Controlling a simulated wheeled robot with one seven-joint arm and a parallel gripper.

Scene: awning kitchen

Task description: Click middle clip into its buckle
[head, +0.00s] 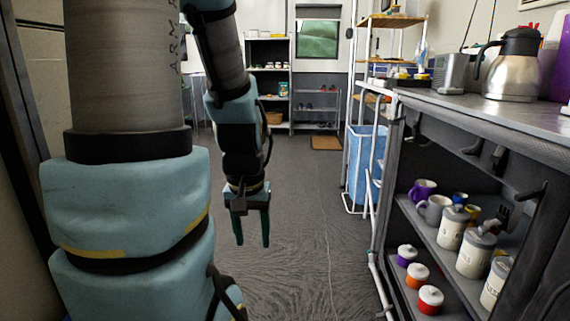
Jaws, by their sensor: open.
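My gripper (252,230) hangs in mid-air over the floor near the middle of the view, fingers pointing down. Its two fingers stand apart with nothing between them. Several small dark fittings hang below the front edge of the counter at the right, one of them a grey piece (497,158) and another a longer one (530,191) nearer to me. I cannot tell whether any of these is the middle clip or its buckle. My gripper is well to the left of them and touches nothing.
The dark counter (440,100) carries a steel jug (511,68). Mugs, canisters (476,252) and lidded jars (430,298) fill the shelves below. A white rack with a blue bag (362,165) stands beyond. The grey floor (305,215) is clear between my arm and the counter.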

